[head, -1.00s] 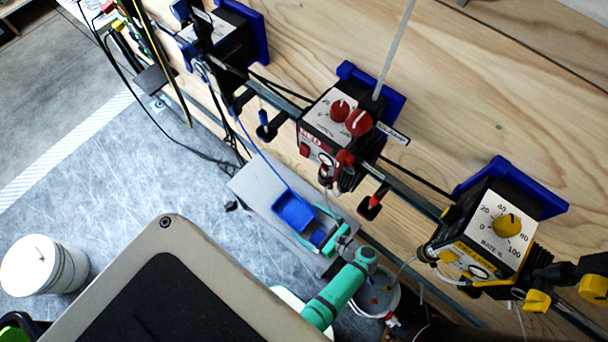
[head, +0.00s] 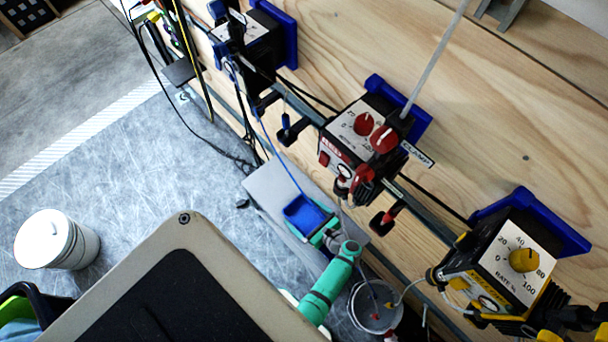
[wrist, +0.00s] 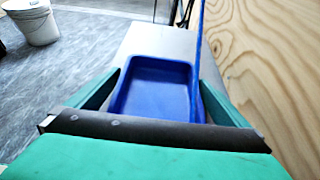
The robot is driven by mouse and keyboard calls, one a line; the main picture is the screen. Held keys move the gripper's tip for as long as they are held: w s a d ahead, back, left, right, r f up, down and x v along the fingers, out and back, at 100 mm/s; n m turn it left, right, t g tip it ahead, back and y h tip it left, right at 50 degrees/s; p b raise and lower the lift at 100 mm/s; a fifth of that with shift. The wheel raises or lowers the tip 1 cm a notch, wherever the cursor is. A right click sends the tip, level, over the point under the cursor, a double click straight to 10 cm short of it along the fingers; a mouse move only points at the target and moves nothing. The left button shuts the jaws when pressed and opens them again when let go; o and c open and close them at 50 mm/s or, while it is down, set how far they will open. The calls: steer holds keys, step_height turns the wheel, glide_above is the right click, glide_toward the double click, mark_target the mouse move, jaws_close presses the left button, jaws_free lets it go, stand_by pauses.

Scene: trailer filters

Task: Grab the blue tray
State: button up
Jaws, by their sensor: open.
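The blue tray (head: 304,215) sits on a flat grey platform by the wooden wall, with a thin blue tube running down to it. In the wrist view the blue tray (wrist: 155,85) lies straight ahead, its near end hidden by my gripper's dark crossbar. My green gripper (head: 315,232) is open at the tray's near end. In the wrist view the fingers of my gripper (wrist: 158,88) stand on the left and right sides of the tray. I cannot tell whether they touch it.
The grey platform (head: 268,185) has bare room beyond the tray. Pump boxes with red knobs (head: 365,135) and a yellow knob (head: 520,258) hang on the wooden wall (head: 480,120). A white bucket (head: 375,308) stands near my arm, and another white bucket (head: 55,240) stands at left.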

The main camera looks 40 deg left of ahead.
steer(key=shift+w+a+f, duration=0.15)
steer(key=shift+a, duration=0.15)
steer(key=shift+s+a, duration=0.2)
steer(key=shift+c, duration=0.6)
steer(key=shift+d, duration=0.1)
steer(key=c, duration=0.8)
steer(key=shift+w+d, duration=0.15)
steer(key=shift+d, duration=0.1)
